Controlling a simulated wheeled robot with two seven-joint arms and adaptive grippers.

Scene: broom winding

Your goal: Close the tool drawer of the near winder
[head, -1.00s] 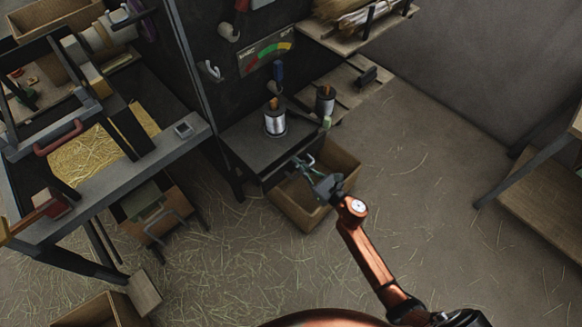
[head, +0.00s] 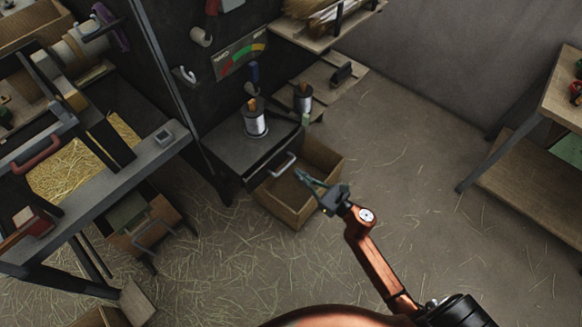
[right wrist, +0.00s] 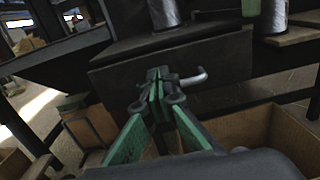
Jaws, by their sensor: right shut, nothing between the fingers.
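The winder with the dark table (head: 235,145) carries a wire spool (head: 255,122) on top. In the right wrist view the dark drawer front (right wrist: 120,85) fills the middle, with the handle (right wrist: 188,79) just right of the fingertips. My right gripper (head: 306,179) is shut and empty, in front of the handle and apart from it; its green fingers (right wrist: 158,88) meet at the tips. My left gripper is not in view.
A wooden crate (head: 325,163) stands on the floor under and right of the drawer, below my right gripper. A wooden bench (head: 520,175) stands at right. The floor between is clear, strewn with straw.

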